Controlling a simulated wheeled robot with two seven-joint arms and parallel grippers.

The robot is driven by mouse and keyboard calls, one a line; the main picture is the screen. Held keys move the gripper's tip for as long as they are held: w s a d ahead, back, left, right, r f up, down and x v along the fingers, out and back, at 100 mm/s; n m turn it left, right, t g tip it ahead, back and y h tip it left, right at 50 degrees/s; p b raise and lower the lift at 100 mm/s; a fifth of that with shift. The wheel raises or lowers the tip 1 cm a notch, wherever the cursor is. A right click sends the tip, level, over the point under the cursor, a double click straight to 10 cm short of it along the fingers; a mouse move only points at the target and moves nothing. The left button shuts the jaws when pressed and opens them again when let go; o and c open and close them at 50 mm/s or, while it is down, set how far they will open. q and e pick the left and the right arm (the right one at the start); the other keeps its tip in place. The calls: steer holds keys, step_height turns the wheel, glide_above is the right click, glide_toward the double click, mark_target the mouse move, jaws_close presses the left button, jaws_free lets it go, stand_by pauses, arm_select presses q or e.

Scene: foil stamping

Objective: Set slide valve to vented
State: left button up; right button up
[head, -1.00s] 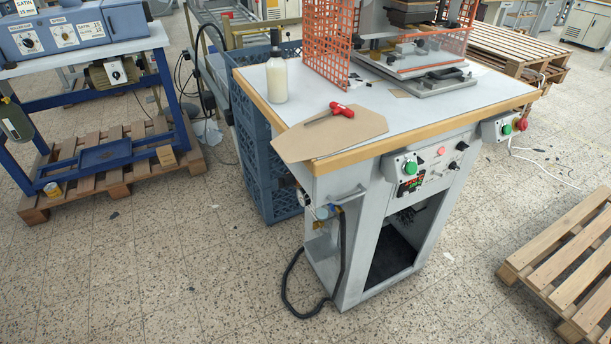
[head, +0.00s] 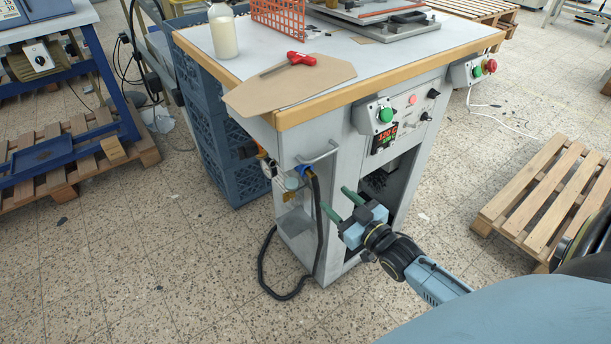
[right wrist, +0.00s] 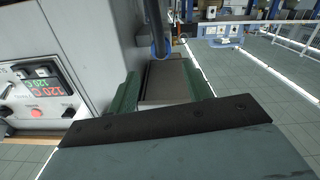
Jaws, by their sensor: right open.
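The air fittings are on the left side panel of the grey press cabinet (head: 345,150). They include a round gauge (head: 268,168), a small bowl (head: 291,183) and a blue fitting (head: 304,171) where the black hose (head: 319,215) joins. I cannot tell which small part is the slide valve or how it is set. My right gripper (head: 341,203) is open and empty, in front of the cabinet and right of the hose. In the right wrist view, a grey bracket (right wrist: 166,82) shows between its green fingers, with blue (right wrist: 160,49) beyond. My left gripper is out of view.
A handle bar (head: 318,154) juts out above the fittings. Brown card (head: 290,88) with a red-handled tool (head: 301,58) overhangs the tabletop corner. Blue crates (head: 232,160) stand left of the cabinet. A pallet (head: 545,195) lies right. The floor in front is clear.

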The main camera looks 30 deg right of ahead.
mark_target(307, 171)
steer(key=w+b, duration=0.1)
steer(key=w, duration=0.3)
steer(key=w+b, duration=0.1)
steer(key=w, duration=0.2)
steer(key=w+a+b, duration=0.1)
steer(key=w, duration=0.3)
steer(key=shift+w+r, duration=0.3)
steer(key=shift+w, duration=0.05)
arm_select(q)
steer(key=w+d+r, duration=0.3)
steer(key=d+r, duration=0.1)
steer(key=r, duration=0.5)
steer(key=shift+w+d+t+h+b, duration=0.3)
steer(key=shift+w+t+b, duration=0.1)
steer(key=shift+b, duration=0.05)
arm_select(e)
steer(key=shift+w, duration=0.95)
steer(key=shift+c, duration=0.2)
jaws_close()
